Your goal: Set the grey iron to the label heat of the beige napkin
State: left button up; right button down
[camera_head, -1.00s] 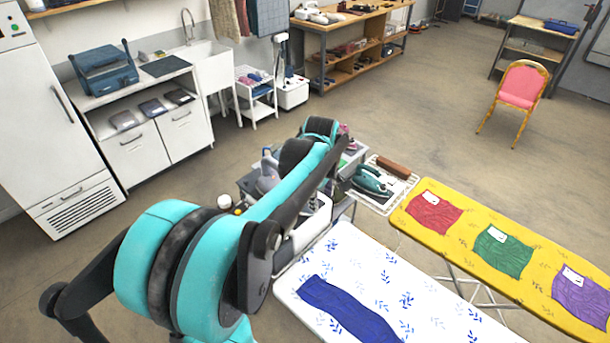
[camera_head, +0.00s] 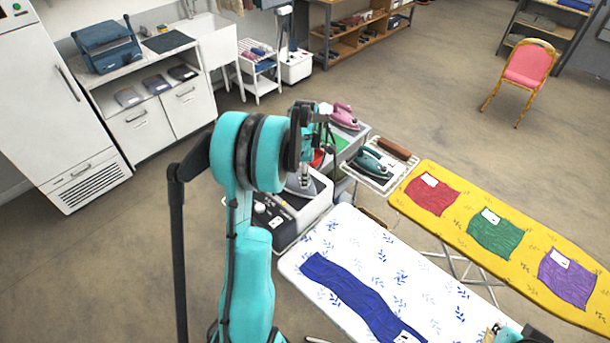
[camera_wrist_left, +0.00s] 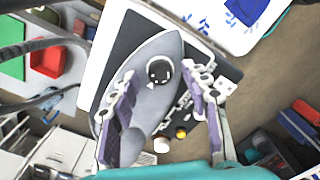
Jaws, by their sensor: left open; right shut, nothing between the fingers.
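The grey iron (camera_wrist_left: 150,85) lies on a dark-topped white station in the left wrist view, with a round black dial (camera_wrist_left: 159,71) on its body. It shows only partly in the head view (camera_head: 301,184), behind my left arm. My left gripper (camera_wrist_left: 160,78) is open, its purple-padded fingers spread either side of the iron's body near the dial. I cannot tell whether they touch it. My right gripper (camera_head: 492,331) is at the bottom right edge of the head view, shut and mostly cut off. I cannot make out a beige napkin or the dial's setting.
A white patterned ironing board (camera_head: 345,230) holds a blue cloth (camera_head: 350,293). A yellow board (camera_head: 458,205) holds red, green and purple cloths with labels. A teal iron (camera_head: 368,160) and a pink iron (camera_head: 343,115) stand behind. Open floor lies beyond.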

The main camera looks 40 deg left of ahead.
pick_arm(q)
jog(key=shift+f, duration=0.15)
grip_shut()
